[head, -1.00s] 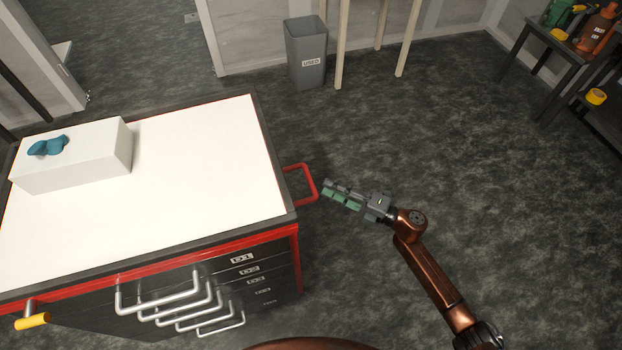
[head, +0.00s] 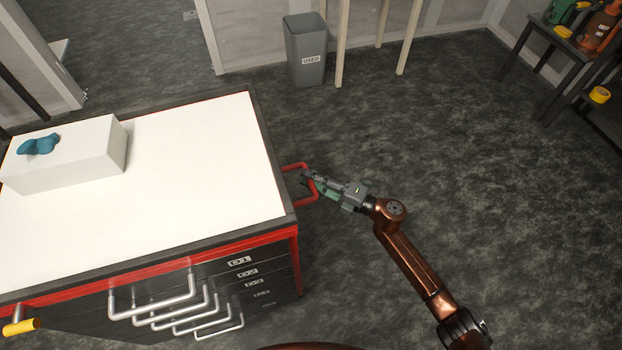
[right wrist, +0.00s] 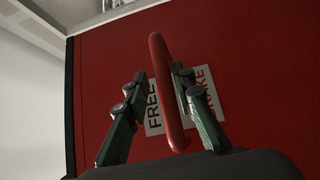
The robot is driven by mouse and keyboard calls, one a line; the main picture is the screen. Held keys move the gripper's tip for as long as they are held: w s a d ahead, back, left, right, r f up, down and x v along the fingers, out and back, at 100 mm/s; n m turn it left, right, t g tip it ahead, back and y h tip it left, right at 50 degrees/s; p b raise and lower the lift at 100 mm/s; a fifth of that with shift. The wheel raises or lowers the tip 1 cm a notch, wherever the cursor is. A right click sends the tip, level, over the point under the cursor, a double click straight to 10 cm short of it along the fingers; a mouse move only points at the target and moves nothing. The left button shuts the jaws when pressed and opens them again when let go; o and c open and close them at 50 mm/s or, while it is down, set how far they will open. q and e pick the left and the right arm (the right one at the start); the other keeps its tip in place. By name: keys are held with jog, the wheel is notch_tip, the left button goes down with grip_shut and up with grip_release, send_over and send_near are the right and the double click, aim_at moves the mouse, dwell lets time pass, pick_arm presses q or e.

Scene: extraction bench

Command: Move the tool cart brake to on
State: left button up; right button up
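The tool cart (head: 205,180) has a white top with red trim and dark drawers. A red bar handle (head: 300,167) stands out from its right side. My right gripper (head: 312,184) is at this handle. In the right wrist view, the red bar (right wrist: 166,95) runs between the two fingers (right wrist: 160,74), which look open around it; contact is unclear. Behind it, on the red side panel, are a white label reading FREE (right wrist: 152,108) and another (right wrist: 205,85), partly hidden, ending in "AKE". A yellow-gripped lever (head: 22,327) shows at the cart's front left. My left gripper is out of view.
A white box (head: 65,160) with a teal object (head: 39,145) on it sits on the cart. A grey bin (head: 306,52) marked USED stands near the wall. A dark table (head: 560,50) with bottles is at upper right. The floor right of the cart is clear.

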aim_at(310, 185)
grip_shut()
dwell(0.5)
